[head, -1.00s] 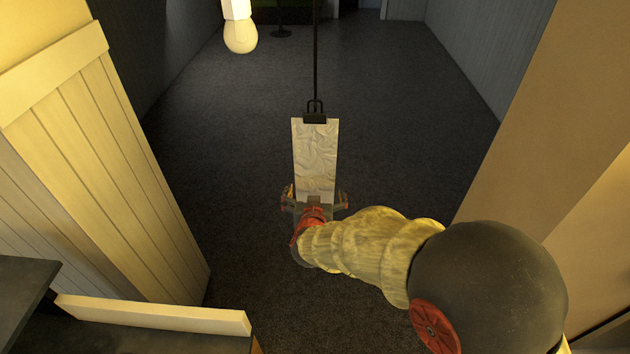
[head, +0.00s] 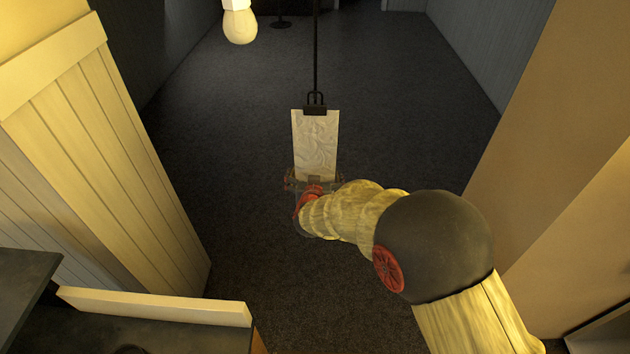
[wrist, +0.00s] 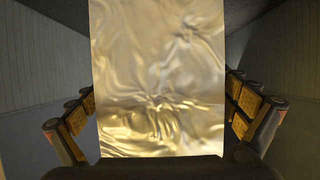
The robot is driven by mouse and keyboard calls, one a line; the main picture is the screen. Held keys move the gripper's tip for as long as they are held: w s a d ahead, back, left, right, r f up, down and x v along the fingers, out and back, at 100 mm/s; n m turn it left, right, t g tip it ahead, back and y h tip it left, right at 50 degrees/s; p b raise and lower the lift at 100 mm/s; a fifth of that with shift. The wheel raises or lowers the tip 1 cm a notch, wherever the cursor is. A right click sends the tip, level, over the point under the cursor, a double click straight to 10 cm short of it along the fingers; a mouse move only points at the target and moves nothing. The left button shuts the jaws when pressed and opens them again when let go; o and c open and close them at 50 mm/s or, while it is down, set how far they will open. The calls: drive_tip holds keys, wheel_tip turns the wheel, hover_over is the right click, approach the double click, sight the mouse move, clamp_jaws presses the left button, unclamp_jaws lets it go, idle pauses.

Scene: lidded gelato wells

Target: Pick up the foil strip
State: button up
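The foil strip (head: 316,145), a pale, crinkled sheet, hangs upright from a black clip (head: 315,110) on a thin dark rod or cord. My gripper (head: 315,184) is at the strip's lower end in the head view. In the wrist view the foil strip (wrist: 158,80) fills the middle, shiny and gold-toned, between the two fingers of my gripper (wrist: 163,115). The fingers are spread, one beyond each side edge, with a narrow gap showing on both sides. The strip's top is outside the wrist view.
A lit bulb (head: 240,26) hangs at upper left. A cream panelled wall (head: 100,150) stands on the left and a tan wall (head: 550,150) on the right. A dark counter with a pale ledge (head: 155,306) is at lower left. The carpeted floor (head: 230,130) beyond is mostly open.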

drive_tip(key=shift+c, duration=1.1)
drive_tip(key=c, duration=0.7)
drive_tip(key=shift+c, duration=0.4)
